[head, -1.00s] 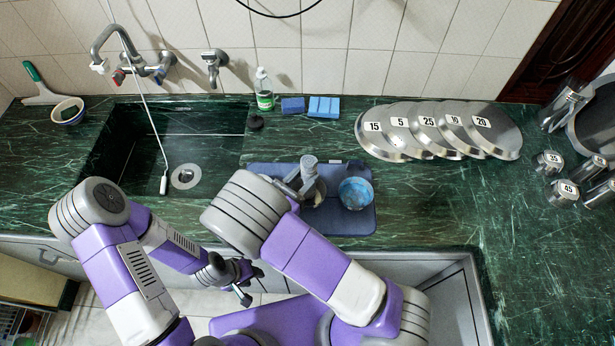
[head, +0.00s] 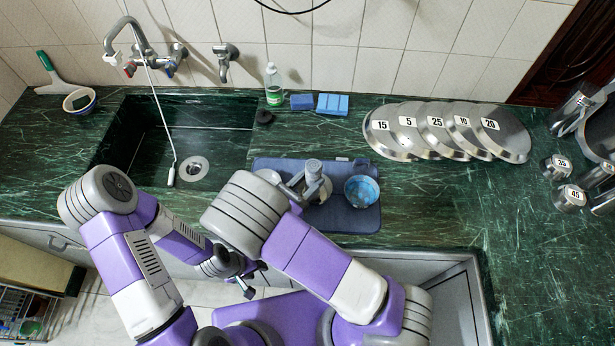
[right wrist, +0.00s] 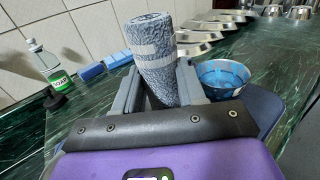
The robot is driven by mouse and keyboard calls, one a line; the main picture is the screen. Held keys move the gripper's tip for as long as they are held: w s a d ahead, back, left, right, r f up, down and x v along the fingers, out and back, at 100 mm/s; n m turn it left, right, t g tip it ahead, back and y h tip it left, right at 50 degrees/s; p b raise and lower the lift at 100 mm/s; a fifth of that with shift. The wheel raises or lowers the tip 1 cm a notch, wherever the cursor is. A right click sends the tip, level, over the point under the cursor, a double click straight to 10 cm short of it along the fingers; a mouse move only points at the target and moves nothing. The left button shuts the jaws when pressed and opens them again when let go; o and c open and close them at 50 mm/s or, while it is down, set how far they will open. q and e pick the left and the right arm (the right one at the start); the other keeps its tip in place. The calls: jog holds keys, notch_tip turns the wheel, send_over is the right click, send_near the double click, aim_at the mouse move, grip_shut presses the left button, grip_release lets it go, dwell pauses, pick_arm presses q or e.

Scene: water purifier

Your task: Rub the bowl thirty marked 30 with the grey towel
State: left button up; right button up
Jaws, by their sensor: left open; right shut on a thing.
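A small blue-patterned bowl (head: 361,191) stands upright on a dark blue mat (head: 350,222); in the right wrist view the bowl (right wrist: 222,78) is to the right of the held roll. No 30 mark is readable on it. My right gripper (head: 308,183) is shut on a rolled grey towel (right wrist: 153,58), held upright above the mat, left of the bowl and apart from it. The towel's end (head: 314,168) shows in the head view. A beige, round-looking patch beside the right gripper is partly hidden and unclear. My left gripper (head: 250,279) is open and empty, low in front of the counter.
Overlapping metal lids (head: 437,125) marked 15, 5, 25, 10 and 20 lie at the back right. A sink (head: 175,150) is at the left. A green-labelled bottle (head: 273,85) and blue sponges (head: 332,104) stand by the wall. Metal containers (head: 570,198) stand far right.

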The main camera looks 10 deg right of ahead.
jog(key=shift+s+d, duration=0.2)
jog(key=shift+d, duration=0.1)
jog(key=shift+x, duration=0.85)
jog(key=shift+w+p, duration=0.3)
jog(key=shift+w, duration=0.15)
jog(key=shift+w+a, duration=0.2)
jog(key=shift+a, duration=0.7)
jog(key=shift+s+a, duration=0.25)
jog(key=shift+s, duration=0.6)
jog(key=shift+s+d+p, duration=0.3)
jog(key=shift+d+p, duration=0.1)
jog(key=shift+d, duration=0.35)
jog(key=shift+w+d, duration=0.4)
jog(key=shift+w, duration=0.05)
